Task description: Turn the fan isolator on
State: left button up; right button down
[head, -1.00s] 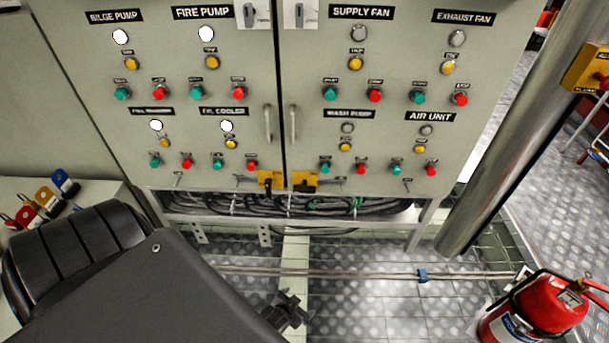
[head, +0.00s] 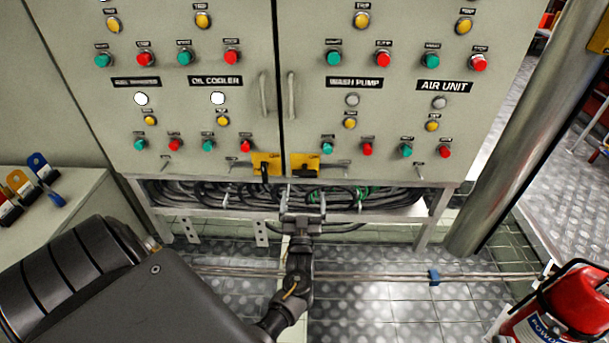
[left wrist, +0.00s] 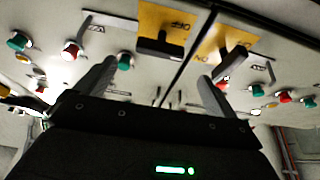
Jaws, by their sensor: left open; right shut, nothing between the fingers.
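Two yellow isolator plates with black handles sit at the bottom inner corners of the grey cabinet doors: the left isolator (head: 266,160) and the right isolator (head: 305,162). I cannot read a fan label on either. In the left wrist view the left plate (left wrist: 172,18) reads OFF, and the right plate (left wrist: 228,36) also has lettering, hard to read. My left gripper (head: 305,197) is open and empty, below and in front of the plates; its fingers (left wrist: 156,72) point toward the cabinet. My right gripper is not in view.
Door handles (head: 291,97) and rows of push buttons are above the isolators. Cables (head: 215,195) run under the cabinet. A metal post (head: 505,140) and a red fire extinguisher (head: 560,310) stand at the right. Padlocks (head: 20,185) lie on a ledge at the left.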

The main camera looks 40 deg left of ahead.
aim_at(304, 176)
pick_arm(q)
jog(key=b+x, duration=0.1)
jog(key=x, duration=0.8)
jog(key=shift+w+a, duration=0.1)
jog(key=shift+w, duration=0.05)
pick_arm(e)
jog(key=shift+d+r+t, duration=0.6)
jog(key=shift+r+t, duration=0.2)
jog(key=shift+t, duration=0.2)
pick_arm(q)
jog(key=c, duration=1)
